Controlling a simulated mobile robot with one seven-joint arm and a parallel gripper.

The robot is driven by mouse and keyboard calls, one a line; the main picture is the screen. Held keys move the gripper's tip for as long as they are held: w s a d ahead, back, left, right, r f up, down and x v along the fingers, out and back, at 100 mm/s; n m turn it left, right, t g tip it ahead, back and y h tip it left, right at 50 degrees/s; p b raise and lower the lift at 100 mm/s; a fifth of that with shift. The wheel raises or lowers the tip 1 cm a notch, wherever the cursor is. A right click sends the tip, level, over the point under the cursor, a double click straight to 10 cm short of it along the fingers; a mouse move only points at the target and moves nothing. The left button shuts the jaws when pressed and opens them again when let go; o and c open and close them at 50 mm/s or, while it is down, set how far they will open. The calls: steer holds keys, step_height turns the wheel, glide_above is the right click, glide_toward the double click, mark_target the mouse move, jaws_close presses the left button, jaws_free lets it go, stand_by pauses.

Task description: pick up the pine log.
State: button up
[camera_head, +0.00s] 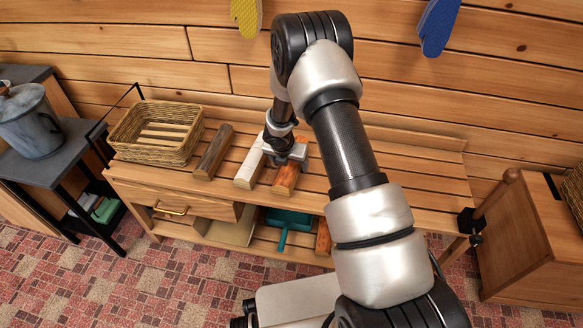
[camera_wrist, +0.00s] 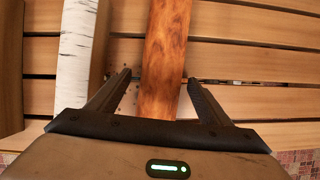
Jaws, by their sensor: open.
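The pine log, which I take to be the reddish-orange one (camera_head: 286,180), lies on the slatted bench (camera_head: 400,190), to the right of a white birch log (camera_head: 249,169). My gripper (camera_head: 288,158) is over its far part, pointing down. In the wrist view the reddish log (camera_wrist: 165,45) runs between the two open fingers of my gripper (camera_wrist: 158,80), one on each side. The right finger is close to the log's edge, and a small gap shows on the left. Whether the fingertips reach below the log's top is unclear. The birch log (camera_wrist: 75,50) is just left of the left finger.
A dark brown log (camera_head: 214,151) and a wicker basket (camera_head: 157,132) stand farther left on the bench. A grey pot (camera_head: 30,120) is on a side table at far left. The bench right of the reddish log is clear. The plank wall is close behind.

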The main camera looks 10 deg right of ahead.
steer(key=shift+w+f, duration=0.25)
steer(key=shift+f, duration=0.25)
steer(key=shift+d+r, duration=0.1)
steer(key=c, duration=1.5)
